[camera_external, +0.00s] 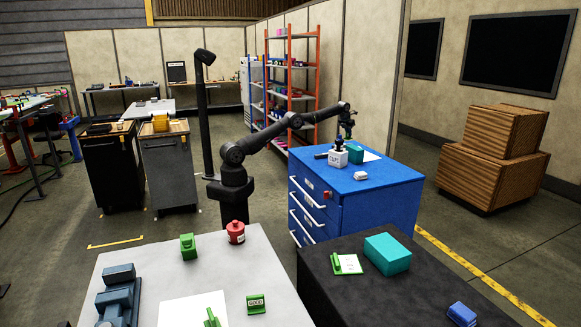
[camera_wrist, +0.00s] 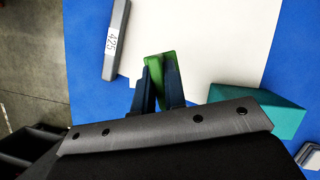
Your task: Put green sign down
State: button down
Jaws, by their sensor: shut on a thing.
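My gripper (camera_wrist: 159,76) is shut on a green sign (camera_wrist: 162,60), held between its two dark fingers in the wrist view. Below the sign is a white sheet (camera_wrist: 215,35) on the blue cabinet top (camera_wrist: 291,60). I cannot tell whether the sign touches the sheet. In the external view my gripper (camera_external: 347,134) is over the far part of the blue cabinet (camera_external: 390,187); the held sign is too small to make out there. Another green sign reading "GOOD" (camera_external: 256,304) stands on the light grey table in front.
A teal block (camera_wrist: 268,108) lies right of my gripper, partly on the sheet. A grey bar marked with numbers (camera_wrist: 116,40) lies to the left. A small white block (camera_external: 361,176) sits nearer on the cabinet. The cabinet's right side is clear.

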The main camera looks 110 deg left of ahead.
jog(key=shift+s+a+f, duration=0.25)
jog(key=shift+s+a, duration=0.05)
jog(key=shift+s, duration=0.15)
notch_tip(320, 180, down, 10)
jog(key=shift+r, duration=0.15)
jog(key=c, duration=1.5)
grip_release()
jog(key=v, duration=1.2)
jog(key=shift+a, duration=0.1)
